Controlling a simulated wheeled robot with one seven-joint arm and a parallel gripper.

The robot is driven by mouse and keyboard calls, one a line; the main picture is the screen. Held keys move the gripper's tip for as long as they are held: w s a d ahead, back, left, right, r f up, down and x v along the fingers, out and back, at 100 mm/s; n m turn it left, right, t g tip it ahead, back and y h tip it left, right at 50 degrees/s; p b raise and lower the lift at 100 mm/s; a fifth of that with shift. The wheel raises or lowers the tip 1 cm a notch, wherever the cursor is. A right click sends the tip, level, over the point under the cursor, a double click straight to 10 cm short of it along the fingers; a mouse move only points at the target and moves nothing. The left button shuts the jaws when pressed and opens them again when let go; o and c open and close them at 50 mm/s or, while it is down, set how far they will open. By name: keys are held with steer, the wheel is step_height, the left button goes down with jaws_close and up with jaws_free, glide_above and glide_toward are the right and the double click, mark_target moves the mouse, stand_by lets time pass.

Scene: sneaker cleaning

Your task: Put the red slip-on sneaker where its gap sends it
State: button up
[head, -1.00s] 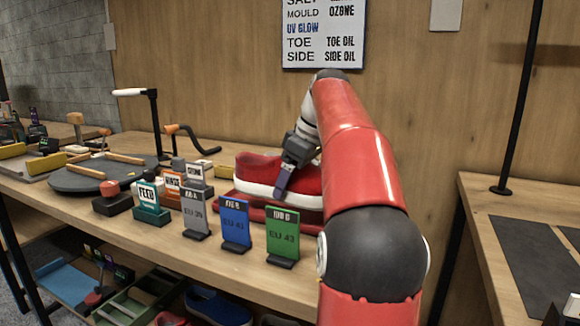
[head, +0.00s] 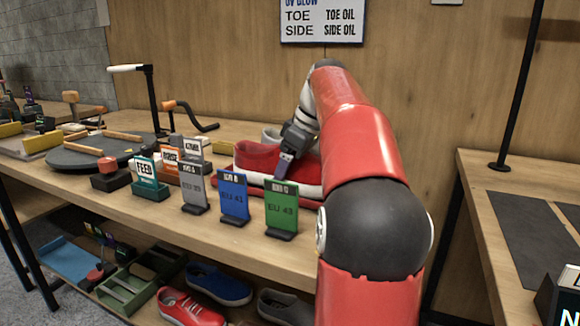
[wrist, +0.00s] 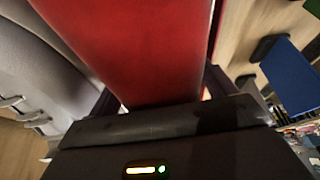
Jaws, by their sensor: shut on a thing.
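The red sneaker (head: 258,157) with a white sole is at the back of the bench, behind the size cards. My gripper (head: 284,166) is shut on it from above, and its red upper (wrist: 145,45) fills the space between the fingers in the wrist view. A red tray (head: 226,194) lies under the sneaker; I cannot tell whether the sole touches it. The cards include a grey one (head: 194,187), a blue EU 42-like one (head: 234,197) and a green EU 43 one (head: 282,208). My arm hides the sneaker's right end.
A grey shoe (head: 270,135) stands behind the red sneaker. The lower shelf holds a blue shoe (head: 218,285) and a laced red shoe (head: 188,309). A second table (head: 478,200) is at right.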

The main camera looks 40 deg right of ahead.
steer(key=shift+f+b, duration=0.3)
steer(key=shift+f, duration=0.15)
steer(key=o, duration=1.1)
steer(key=p+v, duration=0.1)
steer(key=v, duration=0.6)
steer(key=shift+s+d+r, duration=0.1)
steer(key=shift+r, duration=0.25)
steer(key=shift+s, duration=0.1)
